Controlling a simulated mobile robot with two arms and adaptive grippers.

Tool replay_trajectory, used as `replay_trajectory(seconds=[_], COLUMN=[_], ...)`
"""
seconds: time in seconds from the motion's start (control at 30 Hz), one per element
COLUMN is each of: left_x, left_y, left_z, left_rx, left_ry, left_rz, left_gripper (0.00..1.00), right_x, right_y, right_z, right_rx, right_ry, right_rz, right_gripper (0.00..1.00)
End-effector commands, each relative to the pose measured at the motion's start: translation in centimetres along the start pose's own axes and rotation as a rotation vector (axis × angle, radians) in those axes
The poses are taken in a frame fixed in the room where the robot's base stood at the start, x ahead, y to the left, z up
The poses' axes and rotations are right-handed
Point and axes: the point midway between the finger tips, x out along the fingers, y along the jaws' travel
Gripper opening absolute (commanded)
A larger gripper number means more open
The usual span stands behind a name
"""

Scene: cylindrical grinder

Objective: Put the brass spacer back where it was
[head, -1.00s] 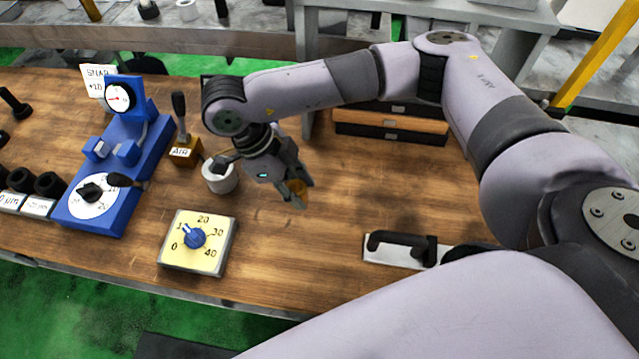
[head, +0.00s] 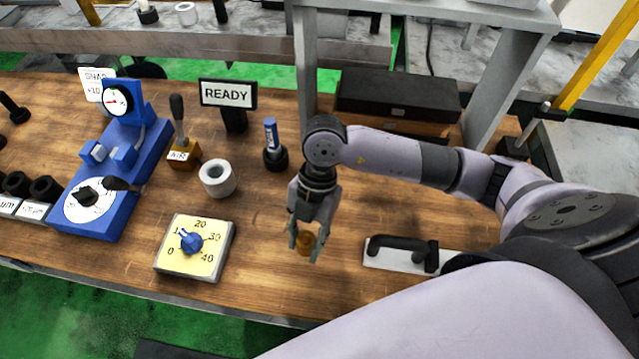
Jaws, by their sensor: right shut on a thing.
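The brass spacer (head: 306,244) is a small brass-coloured cylinder in the head view, right of the yellow dial. My right gripper (head: 306,246) points down and is shut on it, with a finger on each side. I cannot tell whether the spacer touches the wooden bench (head: 270,262) or hangs just above it. My left gripper is not in view.
A yellow dial box (head: 204,262), a white ring (head: 217,179), a blue-topped pen in a dark holder (head: 275,158) and a READY sign (head: 228,95) stand to the left. A black handle on a white plate (head: 402,250) lies right. A blue gauge stand (head: 120,165) is far left.

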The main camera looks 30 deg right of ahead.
Motion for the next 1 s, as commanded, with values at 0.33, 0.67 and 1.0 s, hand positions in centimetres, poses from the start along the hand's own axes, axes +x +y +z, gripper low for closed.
replay_trajectory(seconds=[0.33,0.67,1.0], left_x=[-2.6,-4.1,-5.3], left_y=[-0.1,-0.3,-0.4], left_z=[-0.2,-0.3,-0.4], left_rx=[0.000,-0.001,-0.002], left_ry=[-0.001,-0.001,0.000], left_rz=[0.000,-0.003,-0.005], left_gripper=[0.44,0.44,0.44], right_x=[-3.8,-6.3,-4.3], right_y=[2.4,4.3,4.5], right_z=[7.8,14.4,16.1], right_rx=[0.009,0.003,0.001], right_ry=[-0.002,-0.001,0.003], right_rz=[0.003,0.002,-0.001], right_gripper=[0.00,0.00,0.00])
